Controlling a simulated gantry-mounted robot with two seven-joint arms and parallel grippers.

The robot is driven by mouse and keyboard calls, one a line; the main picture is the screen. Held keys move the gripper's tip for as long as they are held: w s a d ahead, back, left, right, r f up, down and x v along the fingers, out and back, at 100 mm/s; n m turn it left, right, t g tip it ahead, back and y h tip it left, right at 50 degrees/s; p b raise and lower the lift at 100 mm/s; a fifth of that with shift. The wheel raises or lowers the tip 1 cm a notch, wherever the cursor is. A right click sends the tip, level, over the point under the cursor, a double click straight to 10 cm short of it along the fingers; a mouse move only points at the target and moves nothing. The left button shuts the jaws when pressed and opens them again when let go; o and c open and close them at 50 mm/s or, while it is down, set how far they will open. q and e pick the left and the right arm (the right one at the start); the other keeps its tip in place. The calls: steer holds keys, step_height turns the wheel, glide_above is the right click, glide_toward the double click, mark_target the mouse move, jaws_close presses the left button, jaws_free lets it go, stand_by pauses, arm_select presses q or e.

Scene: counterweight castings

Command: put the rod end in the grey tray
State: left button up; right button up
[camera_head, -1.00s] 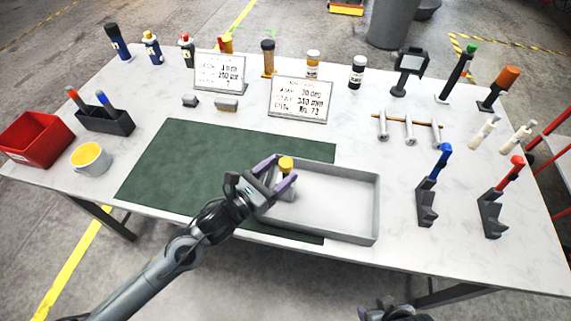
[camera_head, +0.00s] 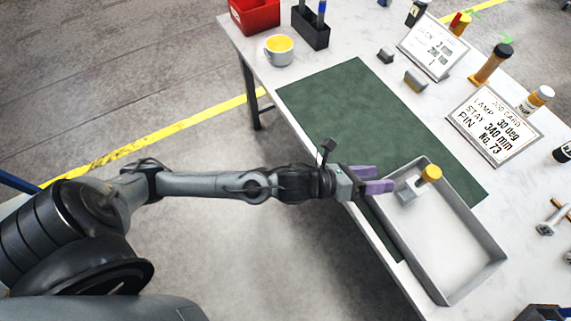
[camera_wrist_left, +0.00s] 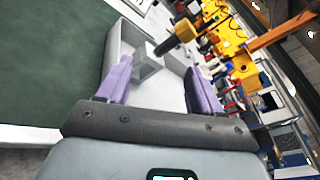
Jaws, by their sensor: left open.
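The rod end, a grey piece with a yellow round top (camera_head: 431,174), is at the upper-left end of the grey tray (camera_head: 470,282), inside its walls. It looks tilted; where its base touches is partly hidden. My left gripper (camera_head: 382,180) has its purple fingers spread and empty at the tray's left wall, just left of the rod end and apart from it. In the left wrist view, the rod end's grey body (camera_wrist_left: 147,64) shows beyond the open fingers (camera_wrist_left: 158,75), inside the tray (camera_wrist_left: 118,45). My right gripper is out of view.
A green mat (camera_head: 350,110) lies left of the tray, partly under it. Two sign cards (camera_head: 433,45) and (camera_head: 495,124), small grey blocks (camera_head: 416,80), a cup (camera_head: 279,48), a red bin (camera_head: 254,14) and bottles (camera_head: 536,99) stand farther back. Much of the mat is clear.

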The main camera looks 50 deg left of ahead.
arm_select(q)
steer(key=s+a+f+n+g+y, duration=0.4)
steer(key=s+n, duration=0.7)
steer(key=n, duration=0.5)
steer(key=s+a+f+n+g+y, duration=0.4)
steer(key=s+a+f+n, duration=0.5)
steer(key=n, duration=0.8)
steer(key=shift+s+f+g+y, duration=0.3)
steer(key=shift+s+g+y, duration=0.1)
steer(key=shift+s+g, duration=0.65)
steer(key=shift+w+a, duration=0.1)
steer(key=shift+w, duration=0.05)
step_height(320, 180, up, 35)
steer(key=p, duration=3.4)
steer(key=shift+f+p, duration=0.2)
steer(key=shift+p, duration=0.1)
steer(key=shift+f, duration=0.1)
